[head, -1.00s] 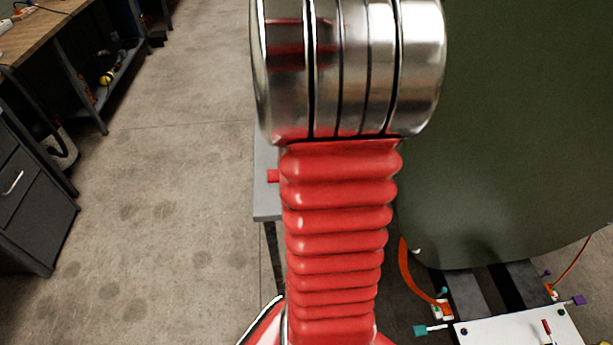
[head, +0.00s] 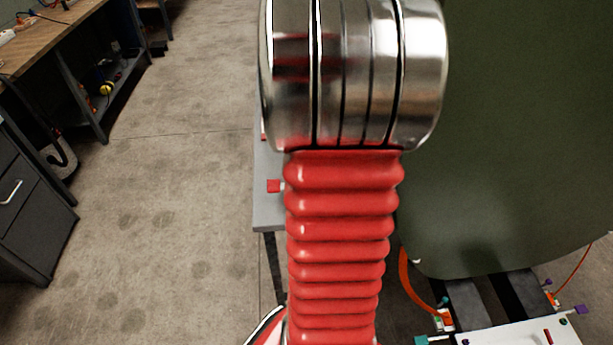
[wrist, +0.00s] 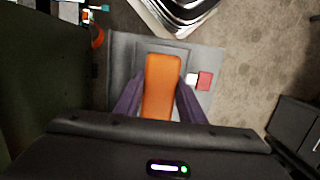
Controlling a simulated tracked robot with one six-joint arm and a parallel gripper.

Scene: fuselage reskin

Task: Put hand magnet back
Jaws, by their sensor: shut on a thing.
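In the wrist view my gripper (wrist: 158,84) has its two purple fingers closed on the sides of an orange block-like thing, which I take to be the hand magnet (wrist: 163,75). It is above a small grey table (wrist: 125,55), and I cannot tell whether it touches the top. In the head view my own red and metal arm hides the gripper, the hand magnet and most of the grey table (head: 268,215).
A red block (wrist: 204,81) with a white part lies on the table right of the magnet; it shows in the head view (head: 273,186). A dark green curved panel (head: 520,130) stands right. A workbench (head: 50,45) and drawer cabinet (head: 25,200) stand left, with clear floor between.

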